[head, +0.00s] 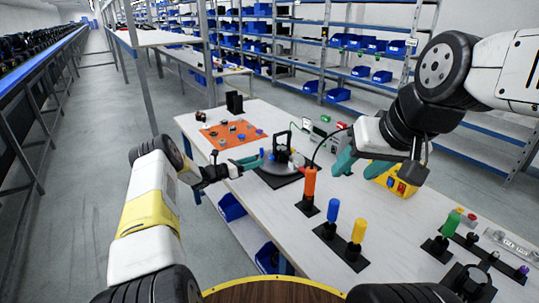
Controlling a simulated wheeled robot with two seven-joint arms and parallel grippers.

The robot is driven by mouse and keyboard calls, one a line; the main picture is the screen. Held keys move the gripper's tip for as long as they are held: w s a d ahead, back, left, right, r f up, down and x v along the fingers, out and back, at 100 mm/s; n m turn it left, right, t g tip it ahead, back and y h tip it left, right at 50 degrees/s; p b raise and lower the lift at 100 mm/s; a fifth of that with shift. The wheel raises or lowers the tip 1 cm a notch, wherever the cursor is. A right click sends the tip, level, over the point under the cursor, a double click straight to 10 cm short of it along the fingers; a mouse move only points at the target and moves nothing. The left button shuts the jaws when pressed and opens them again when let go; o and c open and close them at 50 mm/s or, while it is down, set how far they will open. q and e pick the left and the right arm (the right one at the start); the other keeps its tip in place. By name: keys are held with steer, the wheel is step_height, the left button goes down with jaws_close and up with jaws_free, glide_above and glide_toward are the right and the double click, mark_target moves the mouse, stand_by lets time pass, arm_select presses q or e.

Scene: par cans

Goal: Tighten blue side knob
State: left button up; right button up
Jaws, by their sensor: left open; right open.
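The par can (281,148) is a black fixture with a raised handle-like yoke, standing on a dark plate (270,178) near the middle of the table. A small blue knob (262,153) shows at its left side. My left gripper (256,163) has teal fingers, is open and reaches in from the left, with its fingertips close to the blue knob. I cannot tell whether they touch it. My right gripper (355,171) is open and empty, with teal fingers above the table to the right of the par can.
An orange mat (218,138) with several small parts lies behind left. An orange-handled tool (309,184) and blue (333,210) and yellow (358,230) handles stand upright in front. A yellow box (383,171) sits below my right gripper. The front middle of the table (280,222) is clear.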

mark_target(270, 158)
arm_select(q)
steer(key=shift+w+a+f+n+t, duration=0.15)
steer(key=shift+f+n+t, duration=0.15)
steer(key=shift+f, duration=0.3)
steer(key=shift+w+d+f, duration=0.1)
steer(key=shift+w+d, duration=0.1)
steer(key=shift+x, duration=3.5)
steer(key=shift+c, duration=0.2)
jaws_close()
